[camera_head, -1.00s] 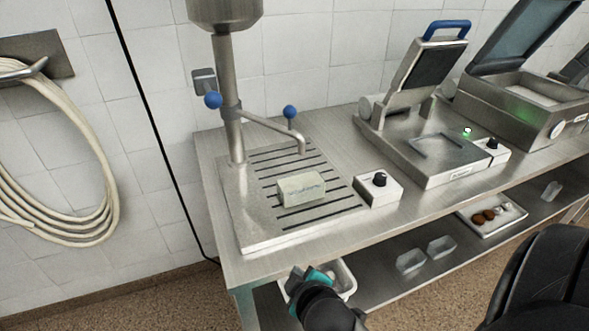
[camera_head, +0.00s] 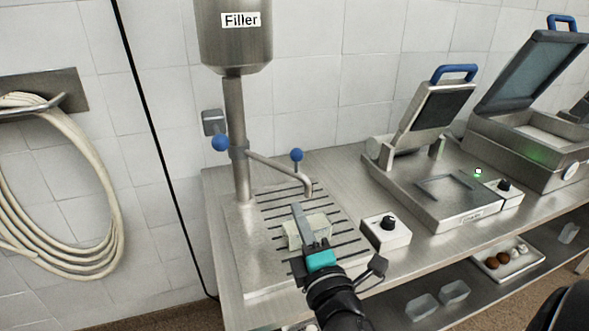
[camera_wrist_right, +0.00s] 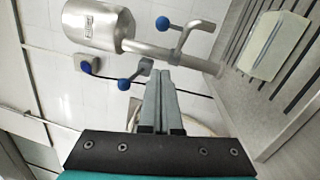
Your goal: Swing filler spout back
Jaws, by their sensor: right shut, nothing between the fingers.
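The filler (camera_head: 235,40) is a steel hopper on a vertical column. Its bent spout (camera_head: 275,167) reaches right from the column over the slatted grate, with a blue knob (camera_head: 297,154) on top. A second blue knob (camera_head: 220,142) is left of the column. My right gripper (camera_head: 297,208) is shut and empty, over the grate in front of a cream tub (camera_head: 320,226), partly hiding it, and apart from the spout. In the right wrist view, the spout (camera_wrist_right: 204,24) and its knob (camera_wrist_right: 162,23) lie beyond the closed fingers (camera_wrist_right: 160,72). My left gripper is out of view.
A control box with a black dial (camera_head: 388,232) stands right of the grate. A press with a blue handle (camera_head: 455,72) and a larger lidded machine (camera_head: 530,75) stand farther right. The lower shelf holds clear tubs (camera_head: 422,306). A coiled hose (camera_head: 65,190) hangs at left.

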